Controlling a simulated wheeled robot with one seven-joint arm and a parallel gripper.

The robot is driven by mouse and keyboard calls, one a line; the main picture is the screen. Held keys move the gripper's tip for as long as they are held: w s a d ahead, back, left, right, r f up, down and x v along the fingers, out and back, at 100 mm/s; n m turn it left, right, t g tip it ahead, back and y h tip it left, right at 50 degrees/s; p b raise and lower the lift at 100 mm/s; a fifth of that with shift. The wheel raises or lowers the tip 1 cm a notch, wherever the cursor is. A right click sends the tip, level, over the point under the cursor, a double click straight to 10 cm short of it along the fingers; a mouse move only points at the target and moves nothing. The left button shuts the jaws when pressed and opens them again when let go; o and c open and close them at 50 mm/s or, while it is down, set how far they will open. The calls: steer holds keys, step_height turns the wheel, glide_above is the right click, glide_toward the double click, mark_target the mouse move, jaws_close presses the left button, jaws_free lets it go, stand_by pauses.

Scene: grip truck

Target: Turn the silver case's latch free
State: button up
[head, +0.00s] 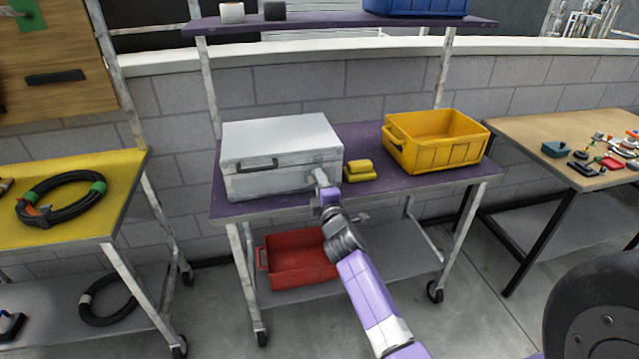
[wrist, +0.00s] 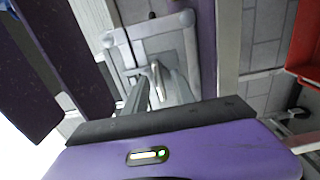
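The silver case (head: 290,135) stands shut on the left of the purple cart top, with a dark handle on its front. In the wrist view its grey side (wrist: 165,45) faces me. My gripper (head: 320,180) is at the lower right front corner of the case. In the wrist view my gripper (wrist: 158,82) has its two fingers apart, one on each side of a small pale latch (wrist: 156,72). I cannot tell whether a finger touches the latch. In the head view the gripper hides the latch.
Yellow blocks (head: 358,171) lie just right of my gripper, and a yellow bin (head: 435,150) stands farther right on the purple cart top (head: 420,186). A red bin (head: 297,265) sits on the lower shelf below. An upper shelf (head: 330,19) spans above the case.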

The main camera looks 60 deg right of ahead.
jaws_close()
stand_by(0.3)
steer(key=m+b, duration=0.1)
steer(key=m, duration=0.2)
steer(key=shift+f, duration=0.15)
steer(key=m+b, duration=0.2)
steer(key=m, duration=0.1)
steer(key=shift+m, duration=0.3)
steer(key=m+b, duration=0.3)
steer(key=m, duration=0.3)
steer(key=shift+f+m, duration=0.1)
steer(key=shift+m, duration=0.2)
steer(key=shift+m+b, duration=1.4)
steer(key=shift+m, duration=0.9)
